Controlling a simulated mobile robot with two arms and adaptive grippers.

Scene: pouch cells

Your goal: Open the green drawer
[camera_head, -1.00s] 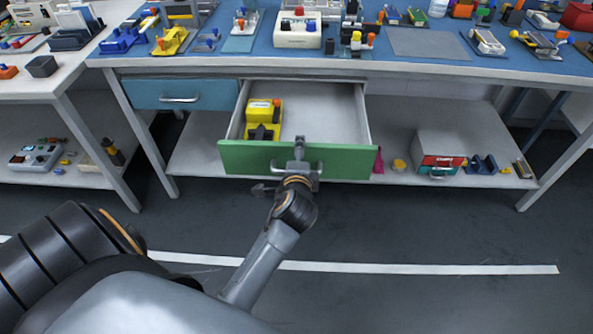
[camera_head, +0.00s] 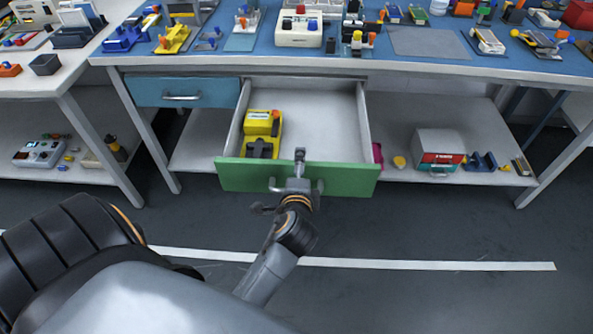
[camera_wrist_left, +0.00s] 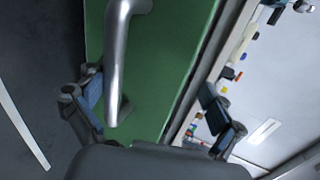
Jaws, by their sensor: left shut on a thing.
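The green drawer (camera_head: 345,180) is pulled well out from under the blue-topped workbench, and its inside shows. A yellow device (camera_head: 262,123) lies in its left part. My left gripper (camera_head: 298,170) is at the metal handle on the middle of the drawer front, shut on it, with one finger showing over the front's top edge. In the left wrist view, the handle (camera_wrist_left: 118,50) runs between the two fingers of my left gripper (camera_wrist_left: 150,92) against the green front. The exact contact is partly hidden. My right gripper is not in view.
A closed blue drawer (camera_head: 185,93) is to the left. The bench top (camera_head: 350,65) holds many small devices. A lower shelf (camera_head: 400,178) carries a grey box (camera_head: 438,142) and small items at the right. The floor in front is clear apart from a white line (camera_head: 430,265).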

